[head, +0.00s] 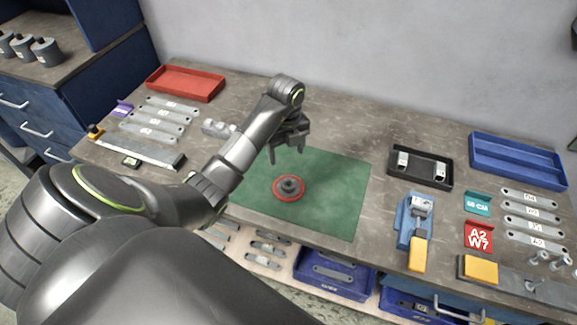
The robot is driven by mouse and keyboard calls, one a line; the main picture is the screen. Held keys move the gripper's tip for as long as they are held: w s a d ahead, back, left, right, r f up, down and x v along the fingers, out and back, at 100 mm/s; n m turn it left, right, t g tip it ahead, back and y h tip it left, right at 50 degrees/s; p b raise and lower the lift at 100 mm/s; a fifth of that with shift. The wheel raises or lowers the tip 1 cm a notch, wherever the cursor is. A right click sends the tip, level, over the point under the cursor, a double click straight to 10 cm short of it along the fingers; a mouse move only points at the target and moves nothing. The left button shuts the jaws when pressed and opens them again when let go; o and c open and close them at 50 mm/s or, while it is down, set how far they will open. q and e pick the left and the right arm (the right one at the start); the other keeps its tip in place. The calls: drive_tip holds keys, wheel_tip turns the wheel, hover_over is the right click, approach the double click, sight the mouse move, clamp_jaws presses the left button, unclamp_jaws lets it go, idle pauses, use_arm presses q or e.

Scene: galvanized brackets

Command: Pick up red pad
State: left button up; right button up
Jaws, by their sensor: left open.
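A round red pad (278,195) lies on the green mat (335,205) at the middle of the bench. A dark grey round piece with a raised hub (290,185) sits on its centre, so only the red rim shows. My left gripper (287,157) is open, its fingers pointing down above the mat. In the picture it is just behind the pad, apart from it, with nothing between the fingers. My right gripper is out of view.
A red tray (186,71) stands at the back left, with flat metal brackets (158,124) before it. To the right are a black tray (436,179), a blue tray (520,170), a blue fixture (406,221) and a red card (479,236). The mat around the pad is clear.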

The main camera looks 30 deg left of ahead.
use_arm(q)
drive_tip(key=b, duration=1)
hover_over(289, 183)
drive_tip(key=shift+s+f, duration=0.15)
drive_tip(key=shift+f, duration=1.7)
drive_tip(key=shift+s+f, duration=0.15)
drive_tip(key=shift+f, duration=1.65)
drive_tip(key=shift+s+f, duration=0.15)
drive_tip(key=shift+f, duration=1.7)
drive_tip(key=f+b, duration=0.2)
drive_tip(key=f, duration=0.1)
drive_tip(key=shift+w+b, duration=0.35)
drive_tip(key=shift+w, duration=0.05)
drive_tip(key=shift+f+p, duration=0.4)
drive_tip(key=shift+p, duration=0.25)
drive_tip(key=shift+f, duration=0.35)
drive_tip(key=c, duration=1.1)
